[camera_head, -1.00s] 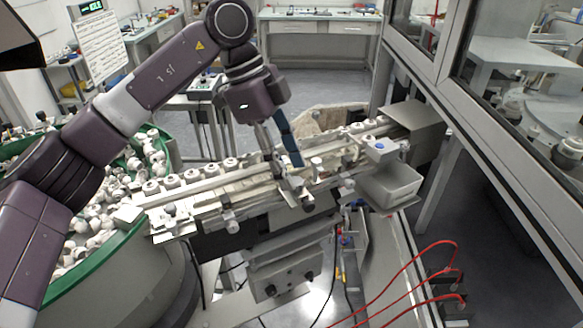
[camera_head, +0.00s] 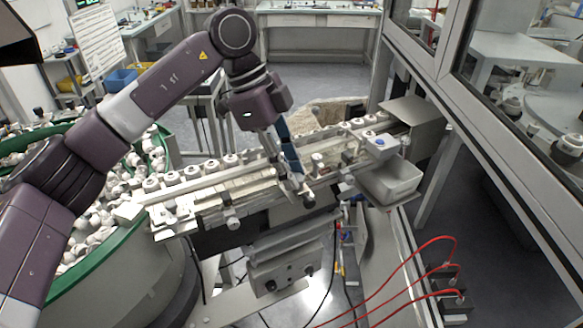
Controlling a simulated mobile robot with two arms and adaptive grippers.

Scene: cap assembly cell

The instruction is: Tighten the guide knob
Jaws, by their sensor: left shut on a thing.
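My left gripper (camera_head: 298,184) reaches down over the near side of the conveyor rail (camera_head: 240,186), with one blue finger showing. Its jaws are shut at the guide bracket, on what appears to be the guide knob. The fingers and bracket hide most of the knob there. A small dark round end (camera_head: 308,201) shows just below the fingertips. Another knob (camera_head: 232,223) sticks out from the rail further left, apart from the gripper. My right gripper is not in view.
A green-rimmed feeder bowl (camera_head: 100,246) full of white caps stands at the left. Several caps line the rail. A pale bin (camera_head: 392,184) hangs at the rail's right end. A metal-framed glass enclosure (camera_head: 440,75) closes off the right. Red hoses (camera_head: 405,270) curve at the lower right.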

